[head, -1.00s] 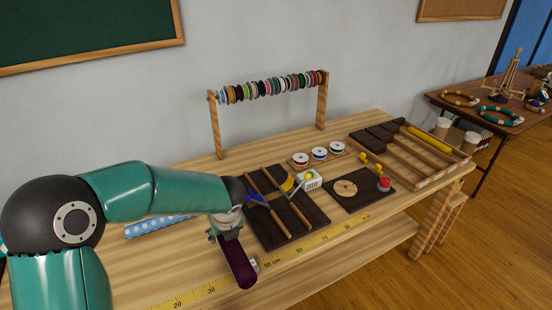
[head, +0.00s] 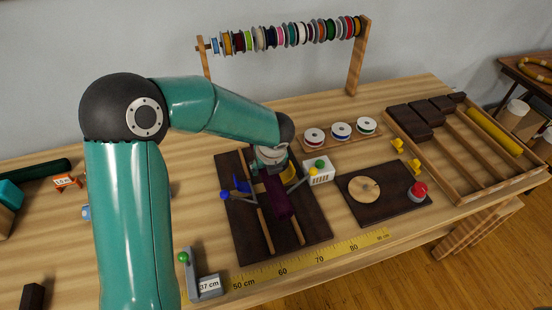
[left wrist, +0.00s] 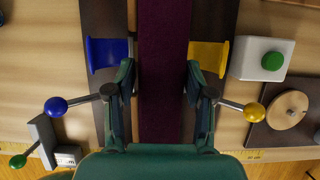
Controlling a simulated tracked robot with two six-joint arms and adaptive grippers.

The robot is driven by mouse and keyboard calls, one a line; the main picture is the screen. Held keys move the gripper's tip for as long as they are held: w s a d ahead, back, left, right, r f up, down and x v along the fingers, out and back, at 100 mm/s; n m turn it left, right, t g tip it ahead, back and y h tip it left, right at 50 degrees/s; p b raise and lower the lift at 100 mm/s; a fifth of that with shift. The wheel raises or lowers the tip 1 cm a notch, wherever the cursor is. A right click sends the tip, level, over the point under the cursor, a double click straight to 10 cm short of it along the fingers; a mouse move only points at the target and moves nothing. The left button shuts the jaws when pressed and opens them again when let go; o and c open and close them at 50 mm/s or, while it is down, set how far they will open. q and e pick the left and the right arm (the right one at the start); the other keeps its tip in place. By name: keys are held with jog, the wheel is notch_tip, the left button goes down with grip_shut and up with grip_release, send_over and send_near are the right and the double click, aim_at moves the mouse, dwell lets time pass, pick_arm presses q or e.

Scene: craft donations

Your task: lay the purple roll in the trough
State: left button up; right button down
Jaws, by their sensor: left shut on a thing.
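The purple roll (head: 277,198) is in my left gripper (head: 268,168). In the left wrist view the roll (left wrist: 163,110) runs lengthwise between the two fingers of the gripper (left wrist: 161,82), which are shut on its sides. The trough is the dark board (head: 307,217) with two wooden rails (head: 264,230). The roll is over the board, lined up roughly with the rails, between a blue clamp (head: 238,188) and a yellow clamp (left wrist: 208,57). I cannot tell whether the roll touches the trough. My right gripper is not in view.
A white box with a green button (head: 319,172) stands right of the board. A dark plate with a wooden disc (head: 364,189) and a red knob (head: 418,190) lies farther right. A spool rack (head: 360,60) stands behind. A 37 cm stop (head: 205,286) is in front.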

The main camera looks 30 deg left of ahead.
pick_arm(q)
jog(key=shift+s+a+f+b, duration=0.1)
jog(key=shift+a+f+b, duration=0.1)
jog(key=shift+f+b, duration=0.1)
notch_tip(320, 180, down, 2)
jog(key=shift+b, duration=0.9)
notch_tip(320, 180, down, 6)
jog(key=b, duration=0.5)
jog(key=shift+d+r, duration=0.1)
jog(key=shift+r, duration=0.15)
jog(key=o, duration=1.5)
jog(key=v, duration=1.2)
jog(key=shift+d, duration=0.1)
